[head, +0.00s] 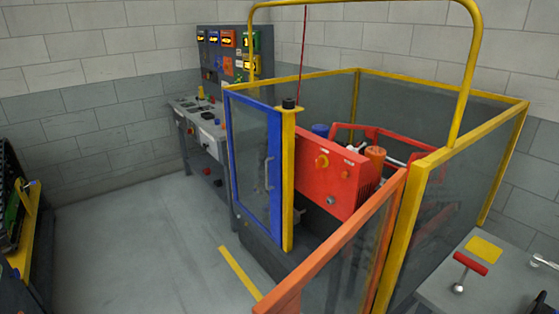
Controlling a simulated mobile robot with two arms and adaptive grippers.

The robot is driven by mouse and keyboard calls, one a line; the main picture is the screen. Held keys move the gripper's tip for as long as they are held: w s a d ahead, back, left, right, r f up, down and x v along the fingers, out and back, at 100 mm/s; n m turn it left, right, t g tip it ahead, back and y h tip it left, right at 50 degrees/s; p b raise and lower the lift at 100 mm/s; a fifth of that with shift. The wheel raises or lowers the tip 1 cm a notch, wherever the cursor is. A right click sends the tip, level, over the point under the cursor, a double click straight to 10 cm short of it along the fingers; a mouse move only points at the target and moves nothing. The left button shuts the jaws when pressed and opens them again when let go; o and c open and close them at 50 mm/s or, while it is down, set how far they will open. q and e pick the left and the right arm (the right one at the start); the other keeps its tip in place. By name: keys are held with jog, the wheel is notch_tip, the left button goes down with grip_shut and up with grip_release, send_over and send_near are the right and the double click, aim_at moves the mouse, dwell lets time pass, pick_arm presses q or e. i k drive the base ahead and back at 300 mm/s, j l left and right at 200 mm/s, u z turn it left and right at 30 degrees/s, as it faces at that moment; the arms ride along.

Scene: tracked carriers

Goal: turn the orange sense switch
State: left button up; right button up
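An orange square patch (227,65) is on the upright panel (213,75) of the control console at the back. I cannot tell which of these, if either, is the sense switch. Neither of my grippers can be made out in the head view.
Yellow-framed clear panels (445,105) enclose the cell. A blue-framed door (258,160) and an orange-framed panel (350,245) stand in front. A grey bench (440,290) with a red-handled lever (470,263) is at right. Grey floor (140,230) is clear at left.

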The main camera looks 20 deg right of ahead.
aim_at(320, 162)
jog(key=i+j+u, duration=0.4)
jog(key=j, duration=0.15)
jog(key=i+j+u, duration=0.4)
jog(key=i+z, duration=0.75)
jog(key=i+j+z, duration=0.15)
jog(key=i+z, duration=0.25)
jog(key=k, duration=0.05)
